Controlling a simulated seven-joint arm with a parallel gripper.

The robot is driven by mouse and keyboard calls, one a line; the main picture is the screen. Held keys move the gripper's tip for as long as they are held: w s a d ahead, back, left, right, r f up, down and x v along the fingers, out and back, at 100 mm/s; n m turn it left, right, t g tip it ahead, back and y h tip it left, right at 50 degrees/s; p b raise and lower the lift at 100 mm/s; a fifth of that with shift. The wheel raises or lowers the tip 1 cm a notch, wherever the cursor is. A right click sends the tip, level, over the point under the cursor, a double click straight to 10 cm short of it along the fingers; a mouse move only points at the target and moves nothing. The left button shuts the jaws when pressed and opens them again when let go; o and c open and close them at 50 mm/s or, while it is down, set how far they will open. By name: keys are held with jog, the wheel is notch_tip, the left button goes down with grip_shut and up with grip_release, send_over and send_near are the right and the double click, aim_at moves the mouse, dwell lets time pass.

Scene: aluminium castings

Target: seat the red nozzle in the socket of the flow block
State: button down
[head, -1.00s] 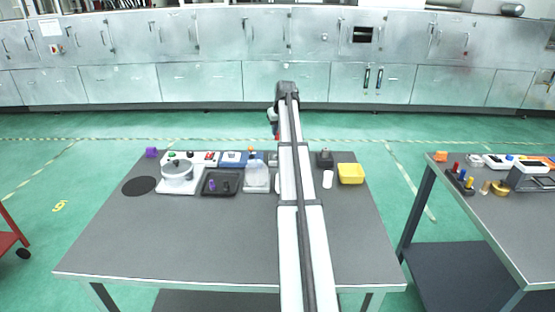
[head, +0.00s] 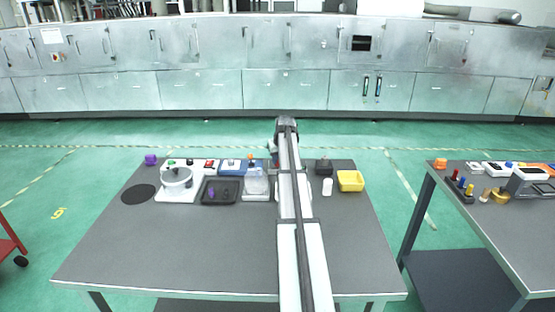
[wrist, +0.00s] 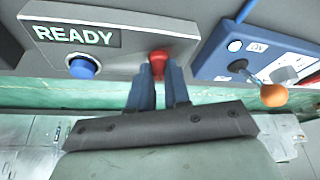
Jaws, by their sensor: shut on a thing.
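My gripper (wrist: 158,76) has two blue fingers closed on the red nozzle (wrist: 158,57), whose rounded red part shows between the fingertips in the wrist view. The nozzle is at the edge of a grey block (wrist: 120,57) with a lit READY sign and a blue button (wrist: 82,67); this may be the flow block. I cannot tell whether the nozzle touches it or sits in a socket; the fingers hide its lower part.
Beside the grey block is a blue box (wrist: 245,48) with an orange-knobbed lever (wrist: 273,95). In the head view a dark tray (head: 221,198), a white device with a bowl (head: 176,179) and a yellow bin (head: 350,180) stand nearby. The table's front (head: 180,250) is clear.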

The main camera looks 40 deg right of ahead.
jog(key=shift+f, duration=0.1)
jog(key=c, duration=1.1)
grip_release()
jog(key=v, duration=1.2)
